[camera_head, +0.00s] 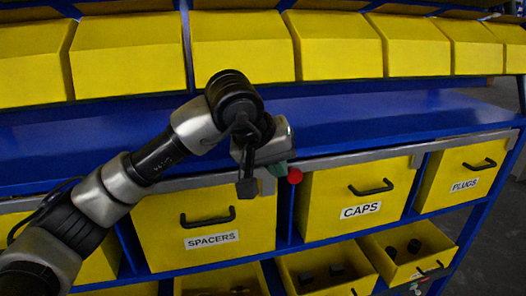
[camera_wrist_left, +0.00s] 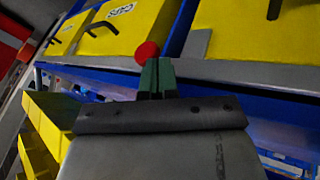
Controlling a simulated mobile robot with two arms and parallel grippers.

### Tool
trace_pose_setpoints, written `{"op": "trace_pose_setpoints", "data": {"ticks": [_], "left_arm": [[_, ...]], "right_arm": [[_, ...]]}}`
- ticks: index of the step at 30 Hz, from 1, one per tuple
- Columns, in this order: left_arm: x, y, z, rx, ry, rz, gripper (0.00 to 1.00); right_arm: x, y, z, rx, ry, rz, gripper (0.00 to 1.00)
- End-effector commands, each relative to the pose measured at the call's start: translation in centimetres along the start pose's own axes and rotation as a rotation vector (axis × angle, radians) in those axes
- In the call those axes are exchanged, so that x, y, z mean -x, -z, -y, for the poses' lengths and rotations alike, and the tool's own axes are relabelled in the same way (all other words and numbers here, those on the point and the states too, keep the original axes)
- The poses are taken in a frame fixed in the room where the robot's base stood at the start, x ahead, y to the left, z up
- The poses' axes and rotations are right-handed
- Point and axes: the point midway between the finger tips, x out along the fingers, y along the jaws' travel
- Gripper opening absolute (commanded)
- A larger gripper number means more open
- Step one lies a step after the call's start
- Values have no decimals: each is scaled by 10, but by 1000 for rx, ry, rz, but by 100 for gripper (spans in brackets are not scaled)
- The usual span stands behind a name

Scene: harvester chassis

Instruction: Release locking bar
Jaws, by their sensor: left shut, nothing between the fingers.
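The locking bar (camera_head: 340,160) is a long grey strip along the top edge of the yellow drawers, with short tabs hanging over the drawer fronts. A grey strip that looks like the bar also shows in the left wrist view (camera_wrist_left: 240,74). A round red knob (camera_head: 295,176) sits at the bar between the SPACERS and CAPS drawers. My left gripper (camera_head: 281,169) has green fingers and is shut and empty, just left of the knob. In the left wrist view the closed fingertips (camera_wrist_left: 157,64) lie right at the knob (camera_wrist_left: 147,52); I cannot tell whether they touch.
The SPACERS (camera_head: 165,232), CAPS (camera_head: 325,190) and PLUGS (camera_head: 440,190) drawers are shut beneath a blue shelf (camera_head: 350,125). Yellow bins (camera_head: 240,45) line the row above. Lower open bins (camera_head: 375,240) hold dark parts. The blue shelf top is clear to the right.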

Motion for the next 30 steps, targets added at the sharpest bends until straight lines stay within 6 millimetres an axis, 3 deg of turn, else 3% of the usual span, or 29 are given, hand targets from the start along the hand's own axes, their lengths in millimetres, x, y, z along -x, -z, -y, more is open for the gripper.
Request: {"op": "trace_pose_setpoints", "data": {"ticks": [11,21,30], "left_arm": [[-2,0,-2,1,0,1,0],[-26,11,-42,1,0,0,0],[-28,11,-44,1,1,2,0]], "right_arm": [[0,0,-2,1,-3,0,43],[-13,-1,0,0,-1,0,43],[-12,-1,1,0,0,-1,43]]}}
